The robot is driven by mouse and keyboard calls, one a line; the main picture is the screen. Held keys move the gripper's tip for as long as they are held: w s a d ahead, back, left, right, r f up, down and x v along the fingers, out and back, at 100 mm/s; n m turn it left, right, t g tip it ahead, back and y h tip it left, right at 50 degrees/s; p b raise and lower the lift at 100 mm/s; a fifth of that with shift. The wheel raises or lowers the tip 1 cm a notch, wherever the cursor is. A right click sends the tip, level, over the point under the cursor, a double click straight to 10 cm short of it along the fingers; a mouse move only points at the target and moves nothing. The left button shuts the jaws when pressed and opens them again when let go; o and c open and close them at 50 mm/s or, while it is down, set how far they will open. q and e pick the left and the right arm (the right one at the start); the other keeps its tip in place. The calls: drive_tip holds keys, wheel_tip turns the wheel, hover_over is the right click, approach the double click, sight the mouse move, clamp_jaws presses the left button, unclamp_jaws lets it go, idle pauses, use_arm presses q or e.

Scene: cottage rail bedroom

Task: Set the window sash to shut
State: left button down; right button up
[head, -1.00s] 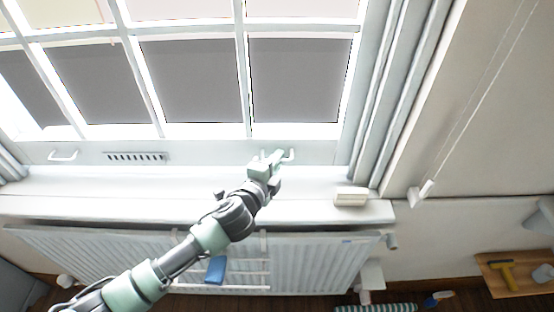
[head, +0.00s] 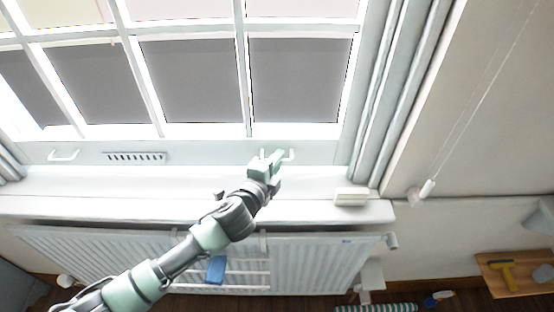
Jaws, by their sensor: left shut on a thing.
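The white window sash (head: 205,152) fills the upper left of the head view, with glazing bars and grey panes. Its bottom rail lies just above the white sill (head: 120,184); I cannot tell whether a gap remains between them. The rail carries a left handle (head: 63,155) and a right handle (head: 290,155). My left gripper (head: 273,158) reaches up over the sill and is shut on the right handle. The fingers hide part of that handle. My right gripper is not in view.
A small white box (head: 350,197) sits on the sill's right end. A radiator (head: 320,262) with a blue cloth (head: 215,270) on its rack is below the sill. A pull cord (head: 427,189) hangs at right.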

use_arm(q)
drive_tip(key=shift+f, duration=0.15)
drive_tip(key=f+b, duration=0.1)
drive_tip(key=f, duration=0.1)
drive_tip(key=f+b, duration=0.1)
drive_tip(key=f, duration=0.1)
drive_tip(key=shift+s+a+b, duration=0.1)
drive_tip(key=shift+s+b, duration=0.15)
drive_tip(key=shift+b, duration=0.1)
drive_tip(key=shift+w+r, duration=0.1)
drive_tip(key=c, duration=1.5)
unclamp_jaws()
drive_tip(key=shift+r, duration=0.1)
drive_tip(key=shift+r, duration=0.15)
drive_tip(key=v, duration=0.7)
drive_tip(key=shift+s+a, duration=0.2)
drive_tip(key=shift+s, duration=0.1)
